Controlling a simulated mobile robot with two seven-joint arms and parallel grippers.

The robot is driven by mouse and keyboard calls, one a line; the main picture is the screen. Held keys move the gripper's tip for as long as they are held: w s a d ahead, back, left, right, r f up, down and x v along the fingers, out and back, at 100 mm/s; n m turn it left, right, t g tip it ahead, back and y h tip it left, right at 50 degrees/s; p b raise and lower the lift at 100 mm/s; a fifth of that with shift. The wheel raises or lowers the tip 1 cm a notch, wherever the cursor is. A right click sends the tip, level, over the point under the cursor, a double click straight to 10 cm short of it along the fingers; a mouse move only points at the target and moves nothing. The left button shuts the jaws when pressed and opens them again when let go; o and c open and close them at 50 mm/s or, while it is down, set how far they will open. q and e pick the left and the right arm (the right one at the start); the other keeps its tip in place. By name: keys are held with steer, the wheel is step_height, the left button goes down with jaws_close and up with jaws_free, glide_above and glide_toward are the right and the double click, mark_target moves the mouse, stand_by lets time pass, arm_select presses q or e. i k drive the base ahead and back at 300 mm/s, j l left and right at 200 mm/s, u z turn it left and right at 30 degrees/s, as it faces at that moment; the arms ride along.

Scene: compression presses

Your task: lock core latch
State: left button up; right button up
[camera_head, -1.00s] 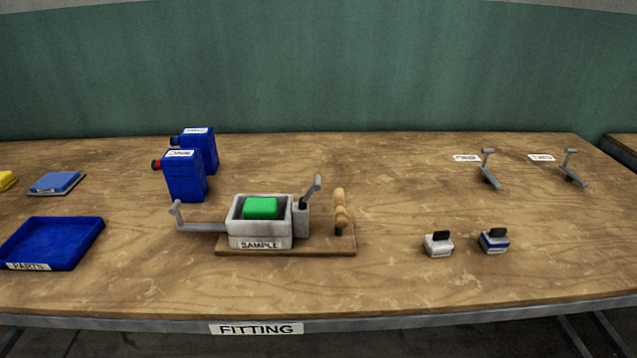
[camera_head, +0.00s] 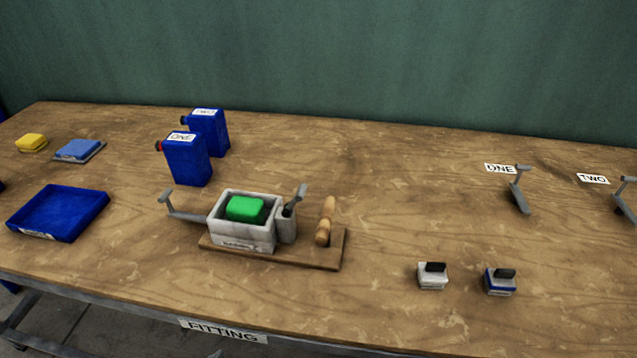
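A grey press box (camera_head: 243,232) with a worn label on its front stands on a wooden base board (camera_head: 275,258). A green block (camera_head: 245,209) sits inside the open box. A grey crank-like arm (camera_head: 183,208) sticks out from its left side. A grey lever (camera_head: 294,199) rises tilted from a small housing (camera_head: 287,224) on its right side. A turned wooden handle (camera_head: 325,223) stands at the right of the board. I cannot tell which part is the core latch. Neither of my grippers is in view.
Blue canisters marked ONE (camera_head: 187,161) and TWO (camera_head: 209,134) stand behind the press. A blue tray (camera_head: 59,236), a blue block (camera_head: 77,149) and a yellow block (camera_head: 31,142) lie left. A white block (camera_head: 432,276), a blue-white block (camera_head: 500,281) and grey levers (camera_head: 520,192) (camera_head: 627,202) are right.

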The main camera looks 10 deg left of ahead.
mark_target(301, 193)
steer(key=k+l, duration=0.1)
steer(key=l, duration=0.85)
steer(key=k+l+u, duration=0.1)
steer(key=l, duration=0.4)
steer(key=k+l, duration=0.1)
steer(key=l, duration=0.4)
steer(key=k+l, duration=0.1)
steer(key=l, duration=0.35)
steer(key=k+l+u, duration=0.1)
steer(key=l, duration=0.4)
